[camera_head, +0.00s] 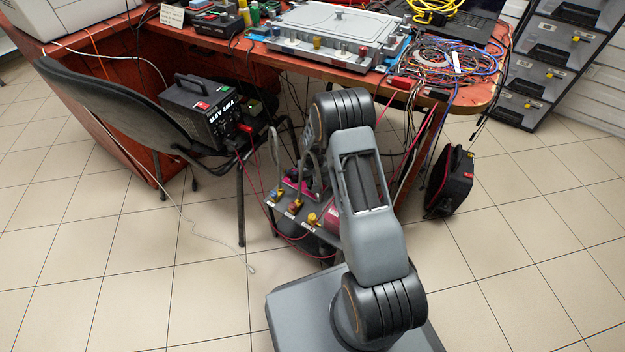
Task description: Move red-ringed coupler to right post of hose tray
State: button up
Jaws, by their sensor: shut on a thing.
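The hose tray (284,222) is a grey shelf low beside my arm, with white labels along its front edge. Small yellowish and coloured fittings stand on it, among them a yellow one (312,218) towards the right. Grey hoses (275,150) loop up behind them. My arm covers the tray's right part. I cannot make out the red-ringed coupler for certain. My gripper does not show; my own arm links stand in front of where the arm leads.
A red-brown table (478,96) carries a grey plate unit (345,24) with small coloured fittings along its front, and tangled wires (445,60). A chair (105,100) holding a black power unit (200,110) is left. A black bag (450,182) stands right. Floor is clear at front left and right.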

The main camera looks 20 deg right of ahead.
jog(key=shift+f+b, duration=0.5)
jog(key=shift+f, duration=0.25)
dwell(3.1)
jog(key=o, duration=1.3)
jog(key=shift+c, duration=0.2)
jog(key=shift+r+p, duration=2.5)
jog(key=shift+r, duration=1)
